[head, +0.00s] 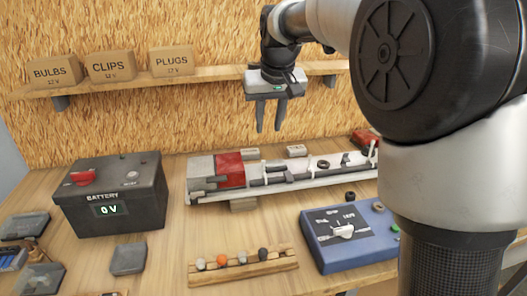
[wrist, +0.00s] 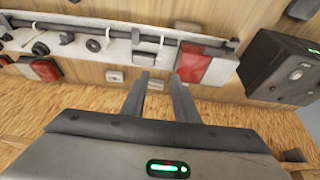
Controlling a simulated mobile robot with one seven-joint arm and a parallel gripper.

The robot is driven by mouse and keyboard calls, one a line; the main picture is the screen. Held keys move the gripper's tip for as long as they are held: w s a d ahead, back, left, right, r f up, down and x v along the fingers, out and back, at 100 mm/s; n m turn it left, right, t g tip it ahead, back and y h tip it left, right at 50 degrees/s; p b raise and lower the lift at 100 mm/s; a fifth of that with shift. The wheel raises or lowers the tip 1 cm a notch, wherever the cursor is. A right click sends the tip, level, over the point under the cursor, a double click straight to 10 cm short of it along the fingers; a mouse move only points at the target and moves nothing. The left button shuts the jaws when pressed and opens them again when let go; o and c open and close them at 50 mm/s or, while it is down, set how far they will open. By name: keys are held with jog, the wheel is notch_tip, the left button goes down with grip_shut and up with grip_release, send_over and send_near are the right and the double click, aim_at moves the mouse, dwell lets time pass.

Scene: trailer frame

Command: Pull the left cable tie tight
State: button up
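The trailer frame is a pale beam (head: 300,180) with a dark cable along it and a red lamp (head: 229,170) at its left end. A thin white band around the cable, just right of the lamp, looks like the left cable tie (head: 264,172). In the wrist view, which shows the beam turned round, a white strip (wrist: 160,44) stands beside the red lamp (wrist: 194,63). Whether its loop is loose is too small to tell. My gripper (head: 269,130) hangs above and behind the beam, fingers down, open and empty. Its fingertips (wrist: 160,78) touch nothing.
A battery box (head: 110,195) reading 0 V stands left. A blue switch box (head: 350,235) and a wooden rack of bulbs (head: 243,267) stand in front. A shelf (head: 120,84) with labelled boxes runs along the back wall. Another white tie (head: 373,151) sticks up at right.

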aim_at(264, 161)
jog(key=b+x, duration=0.1)
jog(key=x, duration=1.4)
jog(key=shift+f, duration=0.25)
jog(key=shift+s, duration=0.1)
grip_shut()
jog(key=shift+r, duration=0.1)
dwell(0.5)
